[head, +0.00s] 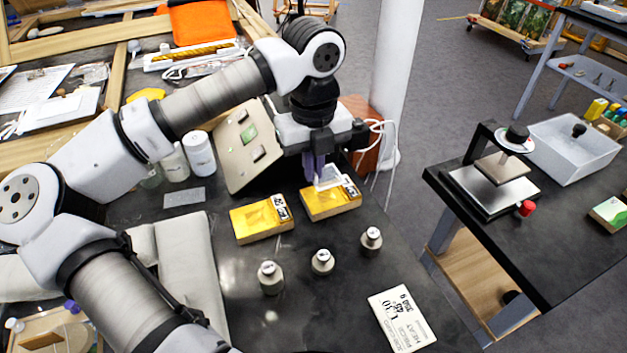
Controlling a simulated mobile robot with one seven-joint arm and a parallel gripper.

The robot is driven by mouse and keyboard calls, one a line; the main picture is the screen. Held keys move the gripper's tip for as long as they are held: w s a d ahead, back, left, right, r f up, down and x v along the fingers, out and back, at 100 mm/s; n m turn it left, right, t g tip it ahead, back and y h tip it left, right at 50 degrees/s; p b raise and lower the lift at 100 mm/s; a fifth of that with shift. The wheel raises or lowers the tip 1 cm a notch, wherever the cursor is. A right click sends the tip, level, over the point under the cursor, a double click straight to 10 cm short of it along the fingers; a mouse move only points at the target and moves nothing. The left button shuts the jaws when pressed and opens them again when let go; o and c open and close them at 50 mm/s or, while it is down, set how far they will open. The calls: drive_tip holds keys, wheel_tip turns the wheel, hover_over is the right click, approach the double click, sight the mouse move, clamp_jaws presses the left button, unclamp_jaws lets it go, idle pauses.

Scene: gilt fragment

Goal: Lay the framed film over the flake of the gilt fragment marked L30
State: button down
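Two gilt fragments lie on the dark table as yellow-gold blocks. The left gilt fragment (258,224) lies apart from my gripper, and the right gilt fragment (328,207) is under it. Each has a small black-and-white label at its right end, too small to read surely. My gripper (318,183) points down over the right fragment with purple fingers. A small white-framed film (347,182) is at the fingertips and appears held by them. It covers part of the right block. I cannot tell whether it touches the block. The flakes cannot be made out.
Three metal weights (322,262) stand in front of the fragments. A card (402,318) reads L30, 45°, 350 g. A tilted board (247,150) stands behind left. A press (495,180) and a white tub (572,148) are on the right table.

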sight(313, 199)
drive_tip(key=shift+f, duration=2.35)
drive_tip(key=shift+f, duration=0.15)
drive_tip(key=c, duration=1.6)
unclamp_jaws()
wheel_tip(313, 199, up, 12)
drive_tip(key=shift+r+b, duration=0.2)
drive_tip(key=shift+b, duration=0.15)
